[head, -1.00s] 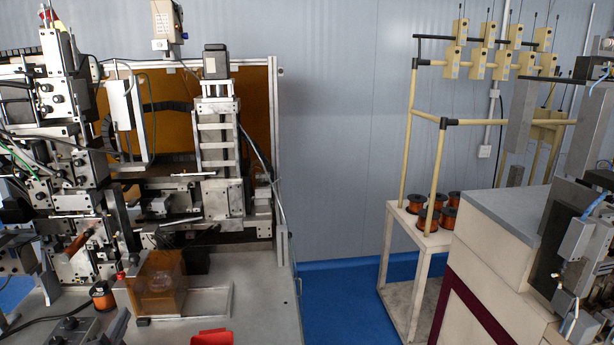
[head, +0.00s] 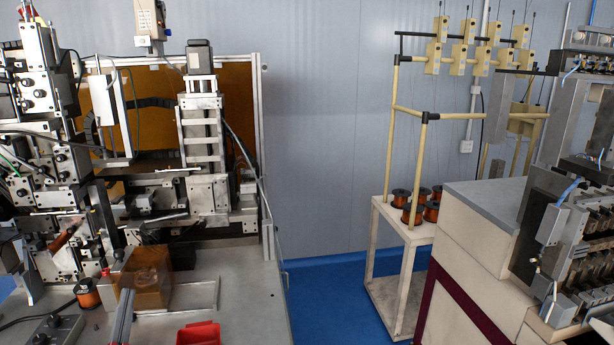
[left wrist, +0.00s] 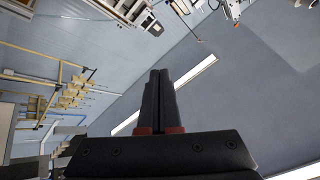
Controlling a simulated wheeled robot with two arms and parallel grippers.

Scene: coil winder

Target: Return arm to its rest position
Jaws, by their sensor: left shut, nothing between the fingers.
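My left gripper (head: 126,292) stands at the bottom of the head view, its two fingers pointing upward and pressed together. In the left wrist view its dark fingers (left wrist: 160,74) are also together, with red pads at their base and nothing between them. That camera looks up toward the ceiling and wall. In the head view the gripper shows in front of the worktable, near the amber clear box (head: 150,278); the gap to the box cannot be told. My right gripper is not in view.
A red tray (head: 198,334) and a wire spool (head: 87,293) lie at the front. A cream spool rack (head: 390,130) and another machine (head: 480,240) stand at the right. Blue floor (head: 325,285) is free between.

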